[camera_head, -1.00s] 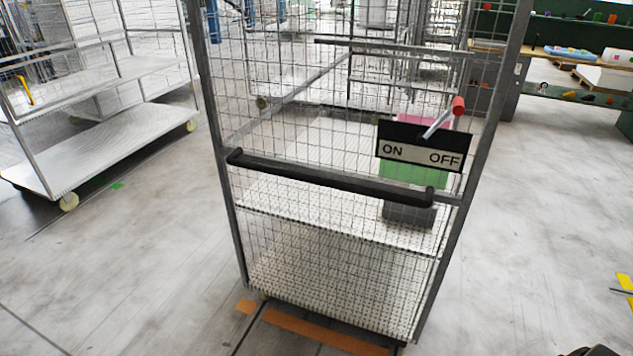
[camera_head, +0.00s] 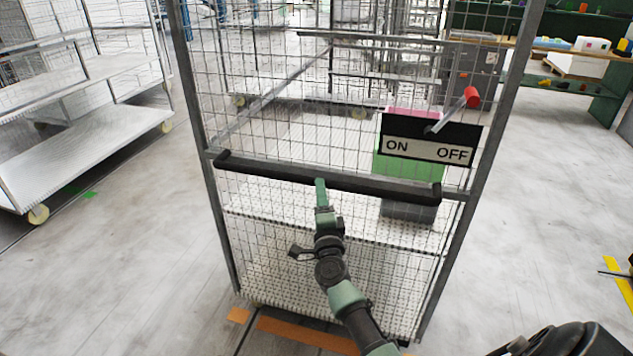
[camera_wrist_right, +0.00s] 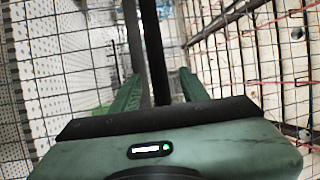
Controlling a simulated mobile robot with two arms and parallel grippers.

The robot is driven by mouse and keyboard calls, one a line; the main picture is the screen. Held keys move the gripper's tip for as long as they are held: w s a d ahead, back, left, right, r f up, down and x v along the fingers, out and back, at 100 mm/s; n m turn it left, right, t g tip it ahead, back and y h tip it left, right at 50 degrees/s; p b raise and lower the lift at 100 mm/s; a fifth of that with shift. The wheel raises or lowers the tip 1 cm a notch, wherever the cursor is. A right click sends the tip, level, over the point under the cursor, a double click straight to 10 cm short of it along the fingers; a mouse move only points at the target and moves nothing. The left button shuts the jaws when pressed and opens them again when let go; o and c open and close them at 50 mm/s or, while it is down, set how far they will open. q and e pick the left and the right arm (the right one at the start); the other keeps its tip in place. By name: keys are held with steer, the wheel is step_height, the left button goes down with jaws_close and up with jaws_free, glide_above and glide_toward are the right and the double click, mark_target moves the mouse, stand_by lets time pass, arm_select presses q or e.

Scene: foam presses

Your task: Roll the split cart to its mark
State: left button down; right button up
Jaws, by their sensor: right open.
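The cart (camera_head: 205,215) is a tall grey frame with wire mesh and white shelves, in the middle of the head view. A black handle bar (camera_head: 265,171) runs across its near side. My right gripper (camera_head: 320,187) is at the middle of this bar, fingers pointing at it. In the right wrist view the gripper (camera_wrist_right: 160,88) is open, with the dark bar (camera_wrist_right: 152,45) between its two green fingers; contact cannot be told. Orange floor tape (camera_head: 300,333) lies by the cart's near bottom edge. My left gripper is not in view.
An ON/OFF plate (camera_head: 430,147) with a red-knobbed lever (camera_head: 472,97) is on the cart's right side. Green and grey boxes (camera_head: 408,211) stand inside. Another shelf cart (camera_head: 90,150) is at the left.

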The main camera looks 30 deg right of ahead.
steer(key=x, duration=0.5)
steer(key=shift+w+f, duration=0.1)
steer(key=shift+f, duration=0.05)
jaws_close()
steer(key=shift+f, duration=0.1)
stand_by(1.2)
